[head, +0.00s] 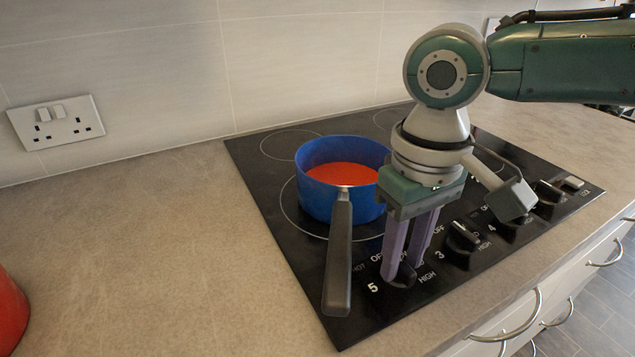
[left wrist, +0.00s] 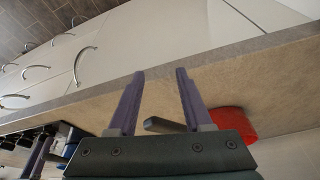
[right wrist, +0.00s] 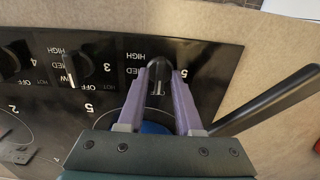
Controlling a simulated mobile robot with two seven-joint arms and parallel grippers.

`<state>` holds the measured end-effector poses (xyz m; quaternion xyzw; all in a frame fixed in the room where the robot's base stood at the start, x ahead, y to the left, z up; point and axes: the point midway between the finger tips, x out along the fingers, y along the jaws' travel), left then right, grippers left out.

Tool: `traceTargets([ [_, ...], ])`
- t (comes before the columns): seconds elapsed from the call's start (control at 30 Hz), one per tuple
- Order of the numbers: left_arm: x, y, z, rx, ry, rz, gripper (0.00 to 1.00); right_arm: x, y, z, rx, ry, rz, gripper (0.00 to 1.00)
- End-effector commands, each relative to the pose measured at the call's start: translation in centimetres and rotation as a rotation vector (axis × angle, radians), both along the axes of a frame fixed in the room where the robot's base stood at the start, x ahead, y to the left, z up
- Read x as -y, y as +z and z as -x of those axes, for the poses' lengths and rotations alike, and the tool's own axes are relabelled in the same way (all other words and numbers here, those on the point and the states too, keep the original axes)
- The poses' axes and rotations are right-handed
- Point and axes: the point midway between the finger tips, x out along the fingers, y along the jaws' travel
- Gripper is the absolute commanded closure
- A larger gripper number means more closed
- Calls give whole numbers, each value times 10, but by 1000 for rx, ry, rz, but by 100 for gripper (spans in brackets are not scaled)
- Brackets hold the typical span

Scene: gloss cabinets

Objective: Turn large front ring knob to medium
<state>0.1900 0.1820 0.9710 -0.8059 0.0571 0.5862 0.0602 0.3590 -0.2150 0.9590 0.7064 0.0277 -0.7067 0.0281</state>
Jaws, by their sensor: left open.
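A row of black knobs runs along the right-hand side of the black hob. The knob marked 5 (head: 405,276) is at the near end, and it also shows in the right wrist view (right wrist: 157,84). My right gripper (head: 405,272) reaches down over it, with its purple fingers (right wrist: 162,72) on either side of the knob and apparently closed against it. The fingers hide part of the knob in the head view, so its exact setting is unclear. My left gripper (left wrist: 158,72) is open and empty above the worktop and is not in the head view.
A blue pan (head: 318,200) with red contents stands on a hob ring. Its dark handle (head: 338,262) points toward the near edge, left of my right gripper. Knobs 3 (head: 461,238) and 4 stand farther along. A red object (head: 10,310) is at far left; worktop between is clear.

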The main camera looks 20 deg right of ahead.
Motion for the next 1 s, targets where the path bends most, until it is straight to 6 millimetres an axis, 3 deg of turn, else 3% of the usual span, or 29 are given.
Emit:
traceTargets([
  [0.03,-1,0,0,0,-2,-2,50,0,0,0,0,0,0,73],
  [0.3,-2,0,0,-1,-6,-8,50,0,0,0,0,0,0,100],
  [0.77,-2,1,0,-1,-6,-8,50,0,1,0,0,-4,0,100],
  [1.0,-1,13,0,-1,-2,-3,50,0,3,0,-2,-65,-1,100],
])
